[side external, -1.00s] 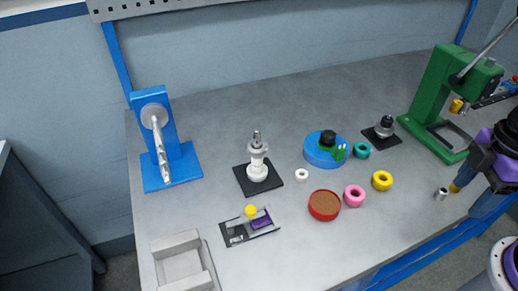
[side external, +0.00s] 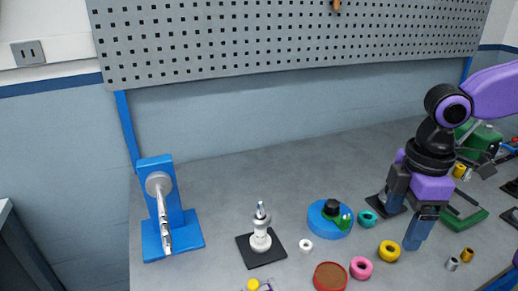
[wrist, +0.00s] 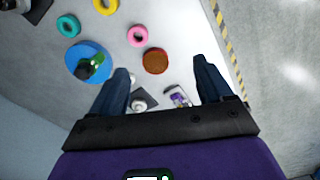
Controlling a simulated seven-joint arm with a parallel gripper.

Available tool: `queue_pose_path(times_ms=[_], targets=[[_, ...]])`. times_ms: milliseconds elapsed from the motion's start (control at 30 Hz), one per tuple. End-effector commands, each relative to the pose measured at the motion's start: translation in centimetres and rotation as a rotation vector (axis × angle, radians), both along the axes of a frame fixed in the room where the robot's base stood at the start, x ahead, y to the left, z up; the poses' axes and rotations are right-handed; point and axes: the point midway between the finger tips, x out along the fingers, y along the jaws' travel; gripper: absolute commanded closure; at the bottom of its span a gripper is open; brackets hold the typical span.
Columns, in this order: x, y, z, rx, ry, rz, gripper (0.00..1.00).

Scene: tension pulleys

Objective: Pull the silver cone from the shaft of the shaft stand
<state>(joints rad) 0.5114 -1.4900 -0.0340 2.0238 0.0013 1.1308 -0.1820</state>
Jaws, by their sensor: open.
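The shaft stand (side external: 262,253) has a black square base with an upright shaft carrying white and silver-grey parts, with a narrow silver tip (side external: 261,211). Which part is the silver cone is too small to tell. My gripper (side external: 403,226) is open and empty, pointing down, well to the right of the stand. A second dark base (side external: 380,206) is mostly hidden behind it. In the wrist view my gripper (wrist: 161,66) frames a red dish below.
A blue disc (side external: 323,229) with a green piece, teal (side external: 375,207), yellow (side external: 389,251) and pink (side external: 361,268) rings, a white ring (side external: 306,246) and the red dish (side external: 330,277) lie between stand and gripper. A blue upright fixture (side external: 158,200) stands left; a green press (side external: 484,138) stands behind my arm.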

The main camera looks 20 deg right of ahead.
Motion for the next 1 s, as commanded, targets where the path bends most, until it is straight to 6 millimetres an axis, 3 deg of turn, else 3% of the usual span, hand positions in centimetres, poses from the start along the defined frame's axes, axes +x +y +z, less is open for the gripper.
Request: queue_pose_path(times_ms=[33,200,500,800,1000], targets=[[1.6,1.7,0.6,-0.001,0.0,0.008,0.21],[6.2,6.1,2.5,-0.005,0.001,0.035,0.21],[13.4,12.6,4.9,-0.012,0.005,0.084,0.21],[18.8,16.9,6.1,-0.018,0.009,0.13,0.21],[20.5,17.8,6.4,-0.019,0.009,0.146,0.21]])
